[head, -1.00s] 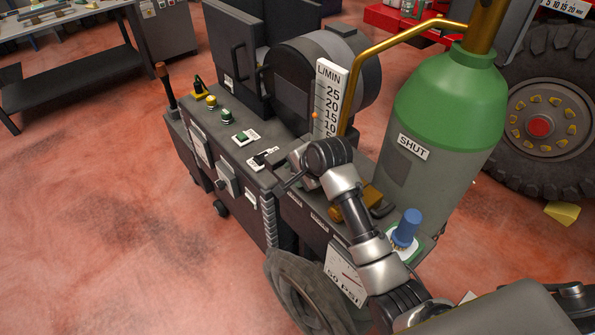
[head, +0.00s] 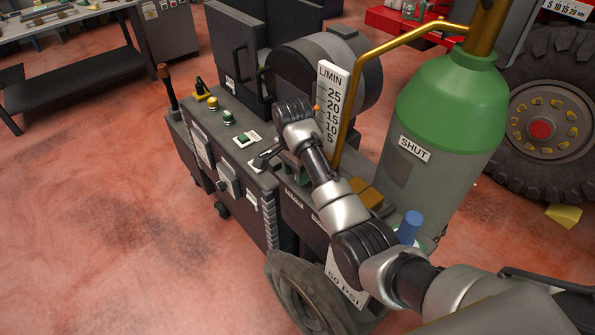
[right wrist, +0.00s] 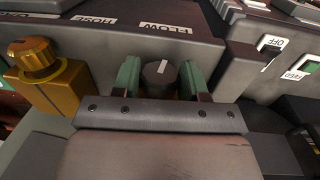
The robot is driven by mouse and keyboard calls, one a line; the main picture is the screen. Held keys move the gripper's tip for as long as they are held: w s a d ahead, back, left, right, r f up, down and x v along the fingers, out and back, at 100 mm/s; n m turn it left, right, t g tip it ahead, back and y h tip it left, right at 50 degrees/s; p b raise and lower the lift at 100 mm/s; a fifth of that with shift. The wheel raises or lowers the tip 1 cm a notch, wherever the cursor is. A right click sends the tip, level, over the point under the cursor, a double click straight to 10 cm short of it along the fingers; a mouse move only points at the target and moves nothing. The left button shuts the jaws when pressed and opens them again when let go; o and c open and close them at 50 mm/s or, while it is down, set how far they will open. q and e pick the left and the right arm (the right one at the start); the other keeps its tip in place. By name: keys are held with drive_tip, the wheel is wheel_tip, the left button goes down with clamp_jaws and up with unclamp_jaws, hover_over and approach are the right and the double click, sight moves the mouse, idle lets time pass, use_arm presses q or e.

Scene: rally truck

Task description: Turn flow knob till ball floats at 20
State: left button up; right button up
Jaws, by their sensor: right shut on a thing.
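The flow gauge (head: 340,80) is a white upright plate marked L/MIN with numbers from 5 to 25. Its small orange ball (head: 317,107) floats near the 20, perhaps a little below it; the slanted view makes the exact level hard to read. In the right wrist view, the dark round flow knob (right wrist: 158,77) with a white pointer line sits below the FLOW label (right wrist: 166,28). My right gripper (right wrist: 160,80) has its green fingers on both sides of the knob, shut on it. In the head view my right wrist hides the knob. My left gripper is not in view.
A green-topped cylinder (head: 450,105) marked SHUT stands right of the gauge, with a brass pipe (head: 385,52) over it. A blue knob (head: 409,226) stands in front. A yellow-brown valve (right wrist: 40,60) is beside the HOSE label. Switches (right wrist: 270,47) sit at the other side.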

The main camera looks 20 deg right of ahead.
drive_tip(key=shift+w+a+r+g+h, duration=0.1)
drive_tip(key=shift+w+r+g+h, duration=0.25)
drive_tip(key=shift+g, duration=0.55)
drive_tip(key=shift+s+a+f+g, duration=0.1)
drive_tip(key=shift+f+g, duration=0.05)
drive_tip(key=shift+g, duration=0.15)
drive_tip(key=shift+f+g+h, duration=0.1)
drive_tip(key=shift+g+h, duration=0.25)
drive_tip(key=shift+g, duration=0.05)
drive_tip(key=shift+f+g+b, duration=0.15)
drive_tip(key=shift+g+b, duration=0.45)
drive_tip(key=shift+g+h+b, duration=0.4)
drive_tip(key=shift+b, duration=0.2)
drive_tip(key=o, duration=0.7)
drive_tip(key=shift+c, duration=0.2)
